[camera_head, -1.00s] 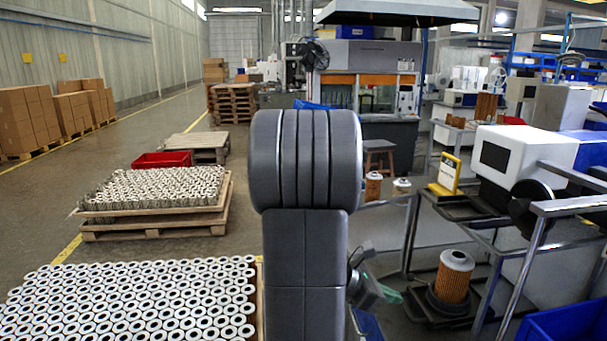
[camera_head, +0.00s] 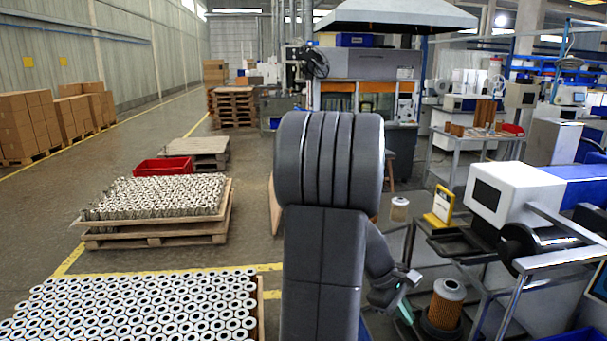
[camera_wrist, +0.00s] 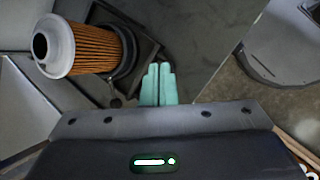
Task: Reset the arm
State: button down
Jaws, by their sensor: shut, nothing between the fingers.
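My gripper (camera_wrist: 158,84) shows in the wrist view with its two pale green fingers together and nothing between them. In the head view my gripper (camera_head: 404,312) is partly hidden behind my dark grey arm, at the lower middle right. An orange pleated filter cartridge (camera_wrist: 95,48) with a light end cap stands on a dark round holder, up and left of the fingers in the wrist view. The cartridge also shows in the head view (camera_head: 445,304), just right of my gripper. The fingers look apart from it.
A white machine (camera_head: 512,195) and metal rails stand at the right, with a yellow frame (camera_head: 442,205) beside them. Pallets of filter parts (camera_head: 150,240) lie at the left. A red crate (camera_head: 163,166) sits behind them. The aisle floor at the left back is clear.

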jog(key=r+m+y+p, duration=0.1)
jog(key=m, duration=0.1)
jog(key=w+r+m+y+p, duration=0.1)
jog(key=m+p, duration=0.1)
jog(key=w+r+m+t+y+p, duration=0.1)
jog(key=r+m, duration=0.1)
jog(key=shift+w+d, duration=0.2)
jog(key=shift+d, duration=0.2)
jog(key=shift+f, duration=0.1)
